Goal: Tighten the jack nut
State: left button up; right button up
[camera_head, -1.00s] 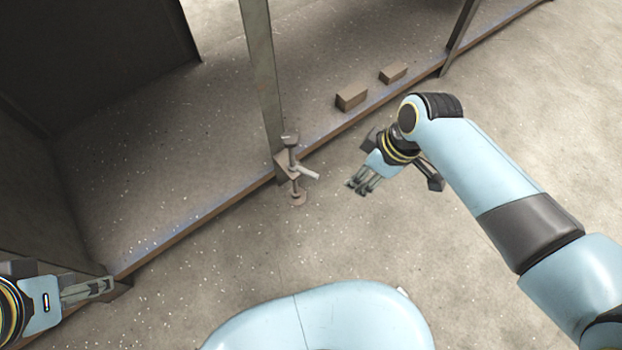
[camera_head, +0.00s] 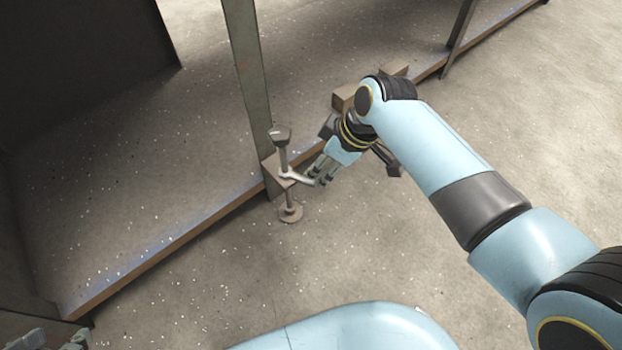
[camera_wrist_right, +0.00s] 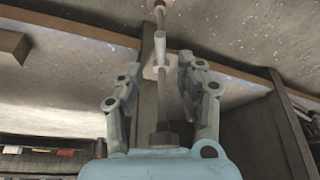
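The jack (camera_head: 283,160) is a thin upright screw with a cup-shaped top and a round foot on the floor, beside a bracket on the frame post. Its jack nut (camera_head: 299,179) has a pale handle pointing right. It also shows in the right wrist view (camera_wrist_right: 161,46), in line with the gap between the fingers. My right gripper (camera_head: 321,178) is open, with its fingertips close to the handle's end; I cannot tell whether they touch it. It fills the right wrist view (camera_wrist_right: 159,72), fingers apart. My left gripper (camera_head: 76,341) shows only partly at the bottom left edge.
The frame post (camera_head: 247,70) rises right behind the jack. A low rail (camera_head: 180,245) runs diagonally along the platform edge. Wooden blocks (camera_head: 344,97) lie on the platform, partly behind my right arm. The floor right of the jack is open.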

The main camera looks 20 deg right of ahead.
aim_at(309, 180)
jog(key=b+x, duration=0.1)
jog(key=x, duration=0.2)
jog(key=shift+s+b, duration=0.15)
jog(key=shift+b, duration=0.15)
jog(key=shift+a+f+b, duration=0.15)
jog(key=shift+f+b, duration=0.4)
jog(key=shift+f, duration=0.2)
jog(key=shift+b+x, duration=0.6)
jog(key=shift+x, duration=0.4)
pick_arm(q)
jog(key=shift+w+d+f+t, duration=0.15)
jog(key=shift+f+t, duration=0.15)
jog(key=shift+t, duration=0.75)
jog(key=shift+d+f+t, duration=0.15)
jog(key=shift+f+t, duration=0.15)
jog(key=shift+t, duration=0.8)
jog(key=shift+w+d+f+t, duration=0.15)
jog(key=shift+f+t, duration=0.15)
jog(key=shift+t, duration=0.75)
pick_arm(e)
jog(key=shift+w+f, duration=0.15)
jog(key=shift+w, duration=0.15)
grip_shut()
